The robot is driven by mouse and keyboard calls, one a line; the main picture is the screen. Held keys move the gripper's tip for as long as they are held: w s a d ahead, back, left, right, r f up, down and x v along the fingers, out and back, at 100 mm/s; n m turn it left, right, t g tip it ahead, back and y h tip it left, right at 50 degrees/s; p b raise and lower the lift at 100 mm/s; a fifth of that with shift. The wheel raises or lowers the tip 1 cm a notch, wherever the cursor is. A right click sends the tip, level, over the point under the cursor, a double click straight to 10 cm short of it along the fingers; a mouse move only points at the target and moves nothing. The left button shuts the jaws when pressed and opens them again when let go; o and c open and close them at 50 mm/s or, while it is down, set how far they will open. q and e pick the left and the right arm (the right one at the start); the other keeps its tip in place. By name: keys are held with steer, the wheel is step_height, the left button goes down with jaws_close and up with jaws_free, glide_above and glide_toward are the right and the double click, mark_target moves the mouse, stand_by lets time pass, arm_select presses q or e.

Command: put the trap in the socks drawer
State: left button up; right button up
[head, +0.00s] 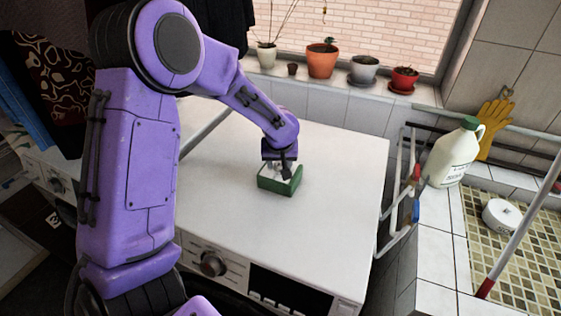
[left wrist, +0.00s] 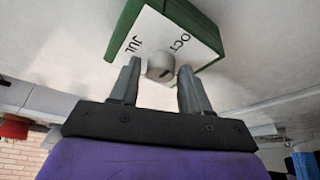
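A small green box (head: 279,184) with a white top stands on the white washing machine top. In the left wrist view the box (left wrist: 196,20) shows the words JUL and OCT and a pale round knob (left wrist: 160,67). My left gripper (head: 282,171) is right over the box. In the left wrist view its fingers (left wrist: 160,72) are open on either side of the knob, with small gaps visible. I cannot tell which thing is the trap. No socks drawer can be made out. My right gripper is out of view.
The white machine top (head: 335,165) is clear around the box. Potted plants (head: 322,60) line the window sill behind. A white rack (head: 398,215), a jug (head: 456,153) and a slanted pole (head: 520,230) stand to the right.

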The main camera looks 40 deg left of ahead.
arm_select(q)
steer(key=shift+o, duration=0.2)
steer(key=shift+s+d+r, duration=0.1)
steer(key=shift+s+r, duration=0.1)
steer(key=shift+s, duration=0.05)
steer(key=shift+r, duration=0.45)
steer(key=v, duration=1)
steer(key=shift+d+r, duration=0.3)
